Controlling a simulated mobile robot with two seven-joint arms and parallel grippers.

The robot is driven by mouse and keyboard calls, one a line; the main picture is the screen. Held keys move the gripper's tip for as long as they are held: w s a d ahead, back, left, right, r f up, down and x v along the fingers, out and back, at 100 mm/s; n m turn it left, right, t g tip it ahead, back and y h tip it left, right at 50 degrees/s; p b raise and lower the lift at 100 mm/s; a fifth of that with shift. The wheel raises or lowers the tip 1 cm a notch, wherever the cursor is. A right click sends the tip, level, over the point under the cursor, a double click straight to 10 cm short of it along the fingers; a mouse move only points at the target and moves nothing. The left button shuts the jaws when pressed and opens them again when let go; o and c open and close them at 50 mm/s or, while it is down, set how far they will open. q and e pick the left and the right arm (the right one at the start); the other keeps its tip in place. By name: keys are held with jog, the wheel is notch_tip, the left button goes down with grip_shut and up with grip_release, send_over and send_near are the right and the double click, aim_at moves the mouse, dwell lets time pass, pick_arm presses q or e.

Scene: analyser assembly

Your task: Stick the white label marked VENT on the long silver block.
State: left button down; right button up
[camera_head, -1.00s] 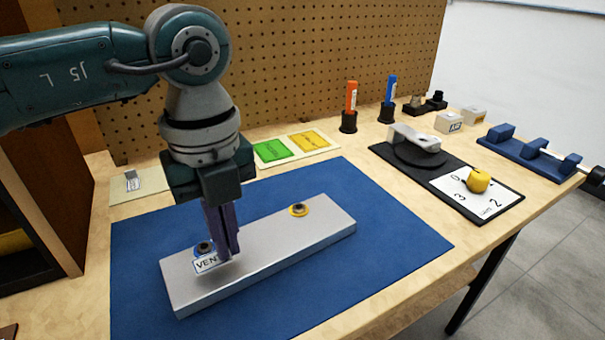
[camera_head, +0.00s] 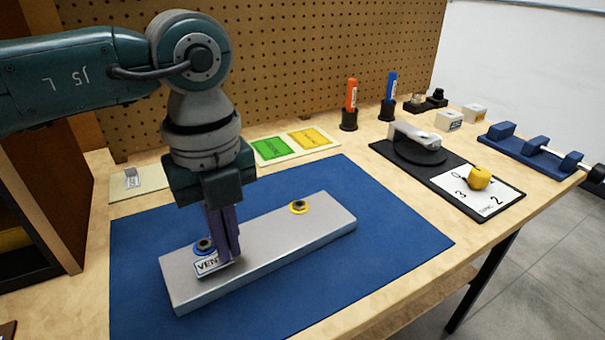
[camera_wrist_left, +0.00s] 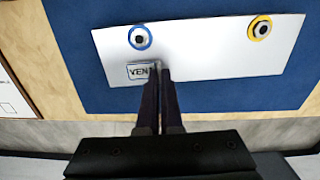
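The long silver block (camera_head: 285,238) lies on the blue mat, with a blue-ringed hole (camera_head: 203,246) near its left end and a yellow-ringed hole (camera_head: 299,207) farther right. The white VENT label (camera_head: 207,265) is over the block's left end, just in front of the blue ring. My left gripper (camera_head: 229,259) points down and is shut on the label's right edge, covering its last letter. In the left wrist view the label (camera_wrist_left: 139,72) looks flat against the block (camera_wrist_left: 205,55); I cannot tell whether it touches. My right gripper is out of view.
The blue mat (camera_head: 385,235) is clear around the block. Green (camera_head: 274,148) and yellow (camera_head: 310,139) cards lie behind it. Orange (camera_head: 350,100) and blue (camera_head: 390,92) pens stand in holders at the back.

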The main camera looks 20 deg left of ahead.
pick_arm(q)
jog(key=shift+f, duration=0.35)
dwell(0.4)
jog(key=shift+f, duration=0.1)
dwell(1.1)
jog(key=shift+f, duration=0.15)
dwell(0.6)
jog(key=c, duration=1.5)
grip_release()
jog(key=shift+c, duration=0.2)
jog(key=o, duration=0.5)
jog(key=shift+o, duration=0.5)
jog(key=o, duration=0.5)
